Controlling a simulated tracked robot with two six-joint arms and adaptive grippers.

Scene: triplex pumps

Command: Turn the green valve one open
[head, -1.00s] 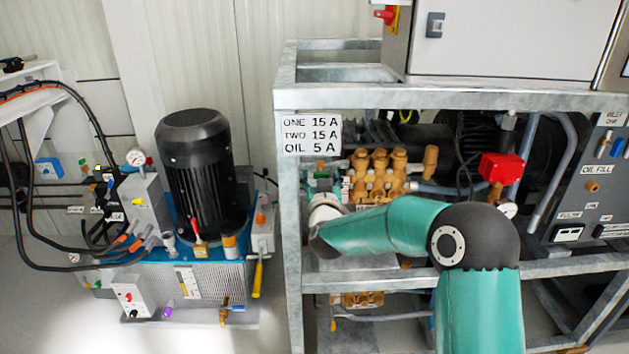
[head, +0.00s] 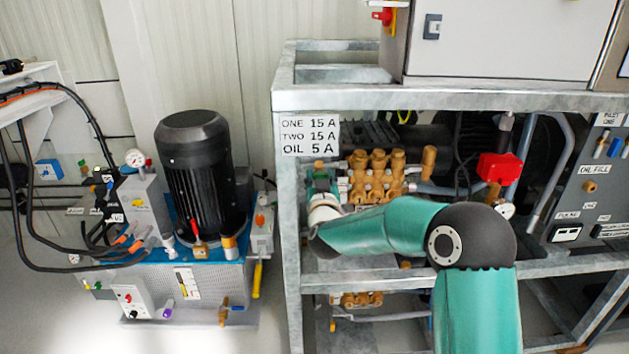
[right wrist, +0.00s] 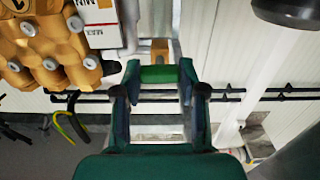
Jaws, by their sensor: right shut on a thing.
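The green valve handle (right wrist: 158,74) shows in the right wrist view as a green bar between my fingertips, with a brass fitting behind it. My right gripper (right wrist: 158,80) is shut on this handle, one finger at each side. In the head view my right gripper (head: 321,178) is small, beyond my white wrist, beside the brass pump block (head: 375,172). I cannot tell the handle apart from the gripper there, nor read the valve's angle. My left gripper is in neither view.
The galvanised frame (head: 289,230) has an upright just left of my right wrist and a beam above it. The brass pump block also shows close by in the right wrist view (right wrist: 45,45). A red box (head: 500,167) sits to the right. A black motor unit (head: 200,170) stands left.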

